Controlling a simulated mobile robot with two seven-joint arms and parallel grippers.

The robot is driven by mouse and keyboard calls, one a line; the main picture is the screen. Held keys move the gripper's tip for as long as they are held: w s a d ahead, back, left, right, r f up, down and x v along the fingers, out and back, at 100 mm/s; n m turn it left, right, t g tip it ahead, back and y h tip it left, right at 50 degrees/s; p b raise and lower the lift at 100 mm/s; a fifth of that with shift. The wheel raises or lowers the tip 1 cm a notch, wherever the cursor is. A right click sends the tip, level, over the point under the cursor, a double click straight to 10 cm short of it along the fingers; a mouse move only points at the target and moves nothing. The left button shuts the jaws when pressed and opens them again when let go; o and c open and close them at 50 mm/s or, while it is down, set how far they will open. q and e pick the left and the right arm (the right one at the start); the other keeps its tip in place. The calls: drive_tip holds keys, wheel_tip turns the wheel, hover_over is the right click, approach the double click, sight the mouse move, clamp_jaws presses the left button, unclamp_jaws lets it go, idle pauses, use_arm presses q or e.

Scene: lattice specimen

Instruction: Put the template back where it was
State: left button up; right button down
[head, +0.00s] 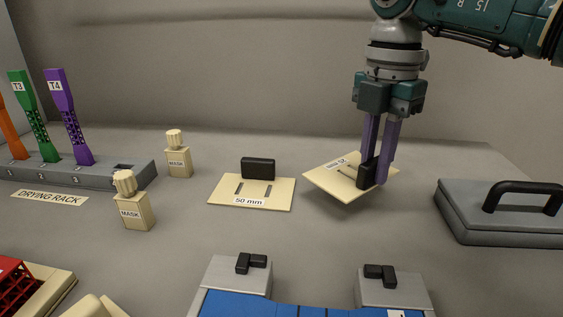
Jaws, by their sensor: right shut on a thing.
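My right gripper (373,177) is shut on the black block handle of a cream template plate (342,190). The plate is tilted and appears to be held just above the table. Its small label is too small to read, and the fingers hide part of its right side. A second cream template (222,196), labelled 50 mm, with two dark slots and a black block handle (258,168), lies flat on the table just left of the held one. My left gripper is not in view.
A grey drying rack (112,176) at left holds several upright specimens, including green T3 (37,125) and purple T4 (72,125). Two MASK bottles (178,160) (134,208) stand beside it. A grey lid-like block with handle (480,222) is at right. A blue-surfaced fixture (250,304) with clamps is in front.

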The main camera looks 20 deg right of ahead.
sight(371, 183)
wheel_tip(371, 183, down, 4)
drive_tip(key=shift+r, duration=0.1)
drive_tip(key=shift+f+b, duration=0.2)
drive_tip(key=shift+b, duration=0.1)
drive_tip(key=c, duration=0.8)
unclamp_jaws()
drive_tip(key=shift+r, duration=0.3)
wheel_tip(371, 183, up, 12)
drive_tip(key=shift+f+p, duration=0.15)
drive_tip(key=shift+p, duration=0.4)
